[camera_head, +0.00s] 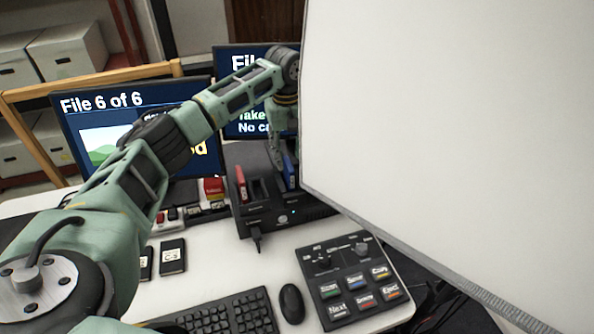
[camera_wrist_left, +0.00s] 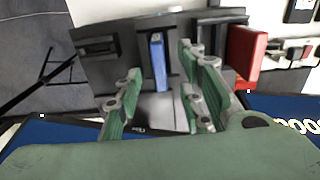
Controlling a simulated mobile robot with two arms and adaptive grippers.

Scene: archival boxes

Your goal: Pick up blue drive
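The blue drive (camera_head: 291,171) stands upright in a slot of the black dock (camera_head: 262,222), at the slot bay's right end in the head view. In the left wrist view the blue drive (camera_wrist_left: 159,62) shows its narrow edge between my spread fingers. My left gripper (camera_head: 277,150) points down over the dock, close to the drive. In the wrist view my left gripper (camera_wrist_left: 160,85) is open, with a gap visible on either side of the drive. I cannot tell whether a finger touches it. My right gripper is not in view.
A red drive (camera_head: 241,183) stands in another slot of the dock. A large white panel (camera_head: 450,120) fills the right side. Two monitors stand behind; a button panel (camera_head: 352,280), mouse (camera_head: 292,304) and keyboard (camera_head: 222,316) lie in front. Two black drives lie left of the dock.

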